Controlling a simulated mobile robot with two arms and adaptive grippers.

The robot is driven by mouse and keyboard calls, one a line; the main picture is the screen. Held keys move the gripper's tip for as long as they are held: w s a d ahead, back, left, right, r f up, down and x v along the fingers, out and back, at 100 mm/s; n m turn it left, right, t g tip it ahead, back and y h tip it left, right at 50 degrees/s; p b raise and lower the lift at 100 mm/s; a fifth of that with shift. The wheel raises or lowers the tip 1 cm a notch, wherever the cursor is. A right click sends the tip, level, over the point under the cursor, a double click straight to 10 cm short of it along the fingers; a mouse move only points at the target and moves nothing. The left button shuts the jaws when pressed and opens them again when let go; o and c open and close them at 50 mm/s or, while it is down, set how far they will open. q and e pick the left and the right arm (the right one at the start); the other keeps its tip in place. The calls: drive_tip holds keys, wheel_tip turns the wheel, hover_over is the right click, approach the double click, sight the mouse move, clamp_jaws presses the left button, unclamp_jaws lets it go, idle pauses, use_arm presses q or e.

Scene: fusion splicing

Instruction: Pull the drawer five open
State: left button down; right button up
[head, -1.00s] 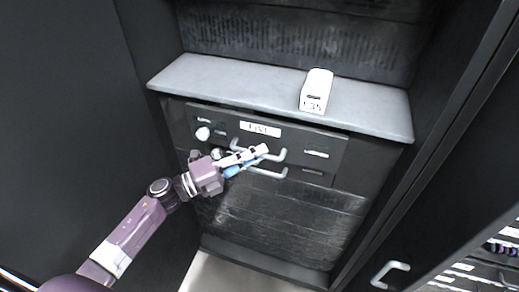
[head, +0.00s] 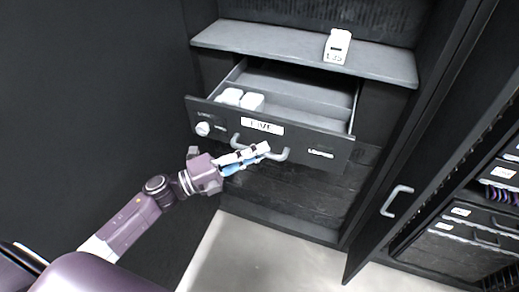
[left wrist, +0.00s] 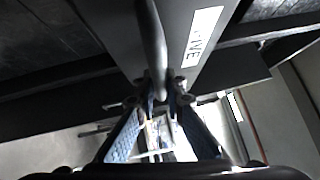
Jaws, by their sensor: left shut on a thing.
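The drawer labelled FIVE (head: 310,137) stands pulled out from the dark cabinet in the head view, its inside showing. Its grey bar handle (head: 277,157) runs across the front below the label. My left gripper (head: 262,150) is shut on this handle. In the left wrist view the handle (left wrist: 152,40) runs down between the fingertips of my left gripper (left wrist: 163,88), with the drawer's white label beside it. My right gripper is not in view.
White items (head: 240,98) lie in the drawer's left part. A grey shelf (head: 290,48) above it bears a white box (head: 337,46) marked 1.35. A cabinet door with a handle (head: 396,200) stands open at right. Pale floor (head: 240,255) is clear in front.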

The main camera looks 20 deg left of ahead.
use_arm(q)
drive_tip(key=shift+s, duration=0.75)
drive_tip(key=c, duration=2)
unclamp_jaws()
drive_tip(key=shift+a, duration=0.1)
drive_tip(key=v, duration=1.2)
